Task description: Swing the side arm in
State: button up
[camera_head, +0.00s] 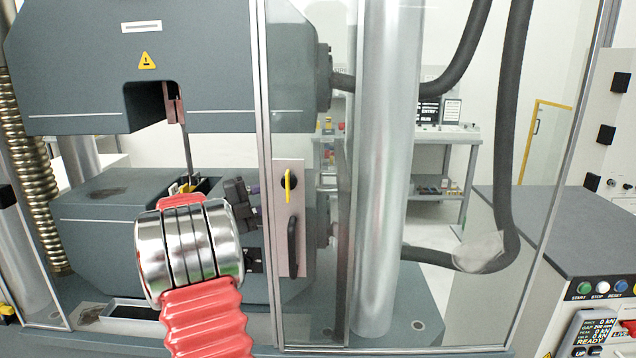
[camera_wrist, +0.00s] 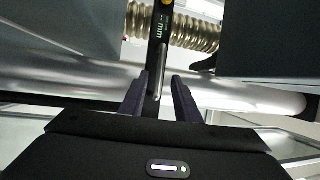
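A thin upright strip (camera_head: 187,150) runs from the upper grip jaw (camera_head: 173,104) down toward the lower head. My gripper (camera_wrist: 158,78) shows two dark fingers, apart, in the wrist view. A narrow dark bar with a green "mm" marking (camera_wrist: 161,28) shows between and beyond them; I cannot tell whether they touch it.
The upper crosshead (camera_head: 190,60) hangs above the lower block (camera_head: 100,212). A clear guard door with a yellow-marked latch plate (camera_head: 290,218) stands to the right, before a thick steel column (camera_head: 388,170). A control console (camera_head: 600,300) is at far right.

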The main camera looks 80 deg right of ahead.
jog(key=x, duration=0.8)
jog(key=shift+s+d, duration=0.2)
jog(key=shift+c, duration=0.5)
grip_shut()
